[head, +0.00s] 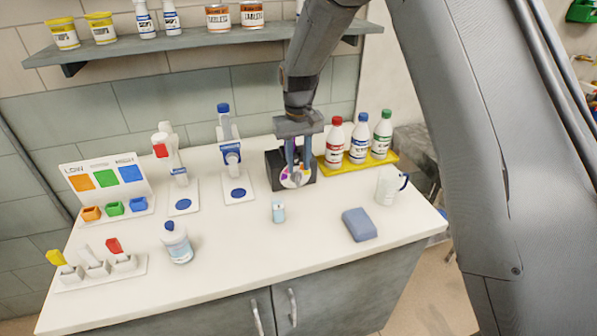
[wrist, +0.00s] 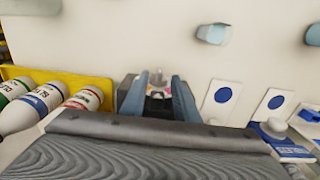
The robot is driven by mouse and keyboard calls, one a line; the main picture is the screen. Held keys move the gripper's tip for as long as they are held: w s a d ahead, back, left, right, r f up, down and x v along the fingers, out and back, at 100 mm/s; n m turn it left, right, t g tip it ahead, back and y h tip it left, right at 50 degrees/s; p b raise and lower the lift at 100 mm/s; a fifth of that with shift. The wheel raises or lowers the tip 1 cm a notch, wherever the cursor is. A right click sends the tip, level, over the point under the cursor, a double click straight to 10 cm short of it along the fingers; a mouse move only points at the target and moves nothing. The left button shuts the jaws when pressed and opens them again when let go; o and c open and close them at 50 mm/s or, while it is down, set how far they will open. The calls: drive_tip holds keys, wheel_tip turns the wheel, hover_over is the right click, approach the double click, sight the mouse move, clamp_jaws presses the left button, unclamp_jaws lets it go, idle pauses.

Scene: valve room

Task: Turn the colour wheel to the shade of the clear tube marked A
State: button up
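The colour wheel (head: 295,181) is a pale disc with coloured patches on the front of a black box (head: 275,171) at the back of the counter. My gripper (head: 299,166) points down in front of the wheel and hides part of it. In the wrist view my gripper (wrist: 158,84) has its two blue-grey fingers apart, with a small part of the wheel (wrist: 156,77) showing between them. I cannot tell if the fingers touch it. A small clear tube (head: 278,212) with pale blue contents stands in front of the box, apart from my gripper. Its mark is not readable.
Red-, blue- and green-capped bottles stand on a yellow tray (head: 335,168) close right of the box. Two dispensers on white plates, one blue-capped (head: 228,140), stand left. The counter front is partly clear.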

sight(299, 176)
drive_tip(key=shift+f+p, duration=1)
drive_tip(key=shift+f, duration=1.75)
clamp_jaws()
